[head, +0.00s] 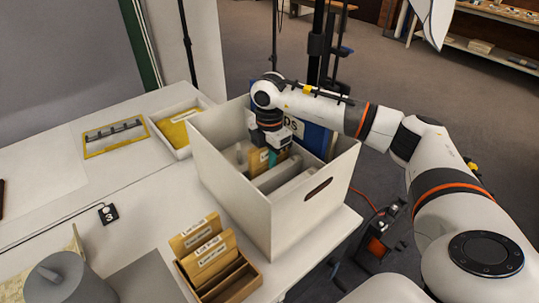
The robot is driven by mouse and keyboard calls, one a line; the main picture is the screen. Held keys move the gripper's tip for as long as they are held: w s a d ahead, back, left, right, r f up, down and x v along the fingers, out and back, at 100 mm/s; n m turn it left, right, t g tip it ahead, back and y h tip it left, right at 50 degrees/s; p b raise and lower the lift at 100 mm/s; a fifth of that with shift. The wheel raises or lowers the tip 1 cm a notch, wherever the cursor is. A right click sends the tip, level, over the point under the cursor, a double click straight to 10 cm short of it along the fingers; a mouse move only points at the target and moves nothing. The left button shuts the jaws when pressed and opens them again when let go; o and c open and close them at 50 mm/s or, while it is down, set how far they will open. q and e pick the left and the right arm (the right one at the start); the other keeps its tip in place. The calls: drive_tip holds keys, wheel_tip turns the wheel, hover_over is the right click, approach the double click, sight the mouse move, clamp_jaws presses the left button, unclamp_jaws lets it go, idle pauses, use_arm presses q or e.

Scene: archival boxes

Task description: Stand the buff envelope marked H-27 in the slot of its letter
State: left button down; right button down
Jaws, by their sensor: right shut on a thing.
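My right gripper (271,153) reaches down into a large white archival box (232,192) and is shut on a buff envelope (257,163). The envelope is upright or nearly so, between pale dividers inside the box. Its lower part is hidden, and I cannot read a mark on it. I cannot tell whether it touches the box floor. Pale dividers (288,184) stand in front of it. A blue panel with white letters (316,138) stands behind it, partly covered by my arm. My left gripper is not in view.
A shallow tray with yellow contents (180,123) and a yellow frame (115,136) lie to the left. The table's left middle is mostly clear.

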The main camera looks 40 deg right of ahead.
drive_tip(key=shift+f, duration=0.15)
drive_tip(key=c, duration=1.4)
unclamp_jaws()
drive_tip(key=shift+o, duration=0.2)
drive_tip(key=r, duration=0.5)
drive_tip(key=shift+w+d+b, duration=0.15)
drive_tip(key=shift+w+b, duration=0.15)
drive_tip(key=shift+w, duration=0.1)
drive_tip(key=shift+o, duration=0.2)
drive_tip(key=r, duration=0.4)
drive_tip(key=s+r, duration=0.1)
drive_tip(key=r, duration=0.2)
drive_tip(key=shift+a, duration=0.25)
drive_tip(key=shift+w+d+r, duration=0.1)
drive_tip(key=shift+r, duration=0.15)
wheel_tip(320, 180, up, 12)
drive_tip(key=p, duration=0.9)
drive_tip(key=shift+f+p, duration=0.25)
drive_tip(key=shift+p, duration=0.05)
